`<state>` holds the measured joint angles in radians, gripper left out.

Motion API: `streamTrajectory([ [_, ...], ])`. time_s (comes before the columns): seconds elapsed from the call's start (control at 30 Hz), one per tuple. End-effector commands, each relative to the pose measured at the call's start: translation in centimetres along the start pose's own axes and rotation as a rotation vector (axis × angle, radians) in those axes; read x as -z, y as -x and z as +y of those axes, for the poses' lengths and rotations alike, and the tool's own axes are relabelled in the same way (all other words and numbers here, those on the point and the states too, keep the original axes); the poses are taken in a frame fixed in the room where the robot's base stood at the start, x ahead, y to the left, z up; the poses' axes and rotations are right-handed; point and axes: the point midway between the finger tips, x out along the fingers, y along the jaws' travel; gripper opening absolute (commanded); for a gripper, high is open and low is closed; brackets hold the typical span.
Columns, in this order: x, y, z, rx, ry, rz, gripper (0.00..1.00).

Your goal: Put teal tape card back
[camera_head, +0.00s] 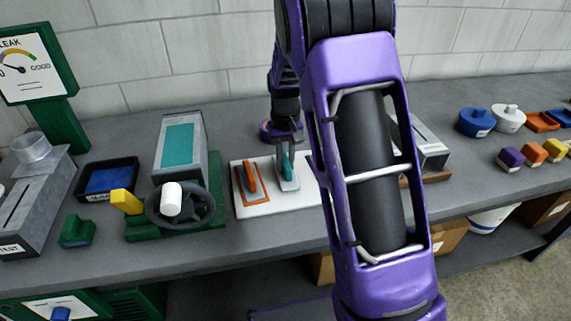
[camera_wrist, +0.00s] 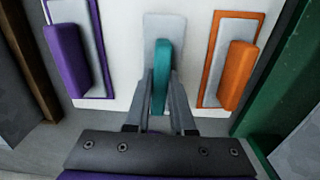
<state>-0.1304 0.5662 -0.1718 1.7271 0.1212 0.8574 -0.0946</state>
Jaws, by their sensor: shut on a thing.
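The teal tape card (camera_wrist: 163,28) is a light grey plate with a teal upright handle. My gripper (camera_wrist: 161,82) is shut on the handle, one finger on each side, in the wrist view. The card is over the white board (camera_wrist: 124,82), between the purple card (camera_wrist: 68,58) and the orange card (camera_wrist: 230,68). I cannot tell whether its plate touches the board. In the head view the teal card (camera_head: 288,170) stands right of the orange card (camera_head: 250,180), near the white board (camera_head: 252,209). My arm hides the board's right part and the purple card there.
Left of the board are a green stand with a black handwheel (camera_head: 190,203), a grey box with a teal panel (camera_head: 180,143) and a black tray (camera_head: 106,181). A grey metal box (camera_head: 428,145) is right of my arm. The bench front before the board is clear.

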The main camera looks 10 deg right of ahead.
Motion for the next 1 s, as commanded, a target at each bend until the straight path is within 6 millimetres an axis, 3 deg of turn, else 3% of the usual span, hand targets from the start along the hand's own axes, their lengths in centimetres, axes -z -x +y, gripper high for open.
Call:
streamTrajectory([
  [0.07,0.0,-0.8,0.0,0.0,0.0,0.0,0.0],
  [0.4,0.0,-1.2,0.0,0.0,0.0,0.001,0.0],
  [0.43,0.0,-1.2,0.0,0.0,0.0,0.001,0.24],
  [0.6,0.0,-1.1,0.0,0.0,0.0,0.001,0.52],
  [1.0,0.1,-0.1,0.0,0.0,0.0,0.003,0.52],
])
